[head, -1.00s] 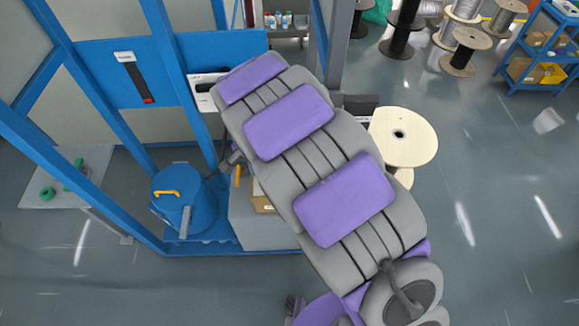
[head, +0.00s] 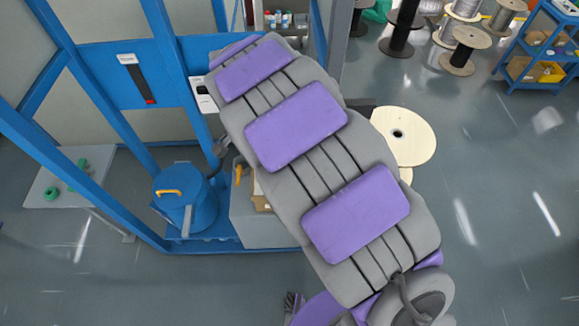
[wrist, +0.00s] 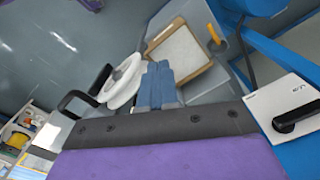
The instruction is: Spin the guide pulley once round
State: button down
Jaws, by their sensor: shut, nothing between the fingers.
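A white wheel with a hub (wrist: 122,82), which looks like the guide pulley, shows in the wrist view between dark curved bracket arms. My gripper (wrist: 158,66) shows as two blue-grey fingers pressed together, with nothing between them. The fingers lie just right of the wheel in the picture; I cannot tell whether they touch it. In the head view my arm hides my gripper, and I cannot make out the pulley there.
A blue steel frame (head: 185,90) stands at the left with a blue drum (head: 187,200). A grey bin (head: 245,218) holds a cardboard box (wrist: 182,55). A pale spool (head: 405,135) stands right of my arm. A white panel (wrist: 290,112) has a black handle.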

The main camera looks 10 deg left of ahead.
jog(key=d, duration=0.2)
jog(key=w+d, duration=0.1)
jog(key=d, duration=0.2)
jog(key=shift+w+d, duration=0.1)
jog(key=shift+w, duration=0.05)
jog(key=shift+a+f, duration=0.1)
jog(key=shift+a, duration=0.45)
jog(key=shift+d+f, duration=0.3)
jog(key=shift+d, duration=0.1)
jog(key=s+a+f+b, duration=0.1)
jog(key=a+f, duration=0.3)
jog(key=f, duration=0.2)
jog(key=shift+f+b, duration=0.3)
jog(key=shift+b, duration=0.1)
